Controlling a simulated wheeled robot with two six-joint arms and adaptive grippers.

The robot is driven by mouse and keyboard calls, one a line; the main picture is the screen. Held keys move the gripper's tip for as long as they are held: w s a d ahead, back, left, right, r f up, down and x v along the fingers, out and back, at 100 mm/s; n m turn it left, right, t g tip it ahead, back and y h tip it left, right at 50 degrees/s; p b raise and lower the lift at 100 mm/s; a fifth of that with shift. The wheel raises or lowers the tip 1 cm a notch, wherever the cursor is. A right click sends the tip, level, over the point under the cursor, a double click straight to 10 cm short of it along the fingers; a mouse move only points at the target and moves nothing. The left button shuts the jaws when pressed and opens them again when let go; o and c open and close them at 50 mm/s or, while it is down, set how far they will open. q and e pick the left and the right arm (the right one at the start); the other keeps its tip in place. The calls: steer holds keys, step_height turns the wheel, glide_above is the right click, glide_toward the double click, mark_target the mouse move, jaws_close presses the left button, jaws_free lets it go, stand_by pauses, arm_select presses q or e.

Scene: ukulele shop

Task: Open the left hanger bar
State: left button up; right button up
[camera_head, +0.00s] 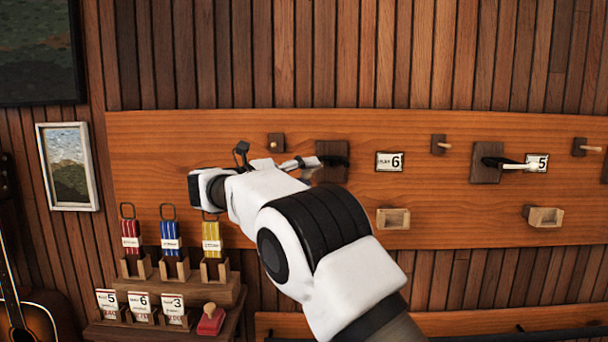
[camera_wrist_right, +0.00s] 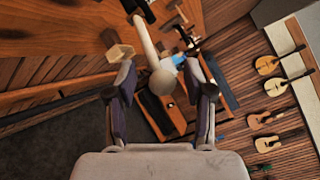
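The left hanger bar (camera_head: 301,164) is a pale rod with a black base on a dark wooden block (camera_head: 333,174) on the wall board. It points left, toward my right gripper (camera_head: 243,158), which is partly hidden behind my own arm. In the right wrist view, a pale rod (camera_wrist_right: 146,42) with a round end lies between the spread fingers of the right gripper (camera_wrist_right: 162,92), with gaps on both sides. The right gripper is open and holds nothing. A second hanger bar (camera_head: 518,166) on the right points right. My left gripper is not in view.
A "6" card (camera_head: 389,162) and a small wooden box (camera_head: 393,218) are right of the left hanger. Below left, a stepped shelf (camera_head: 196,296) holds coloured packs, number cards and a red stamp (camera_head: 211,320). A guitar (camera_head: 33,315) stands far left.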

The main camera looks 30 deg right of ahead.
steer(key=a, duration=1.2)
steer(key=shift+s, duration=0.2)
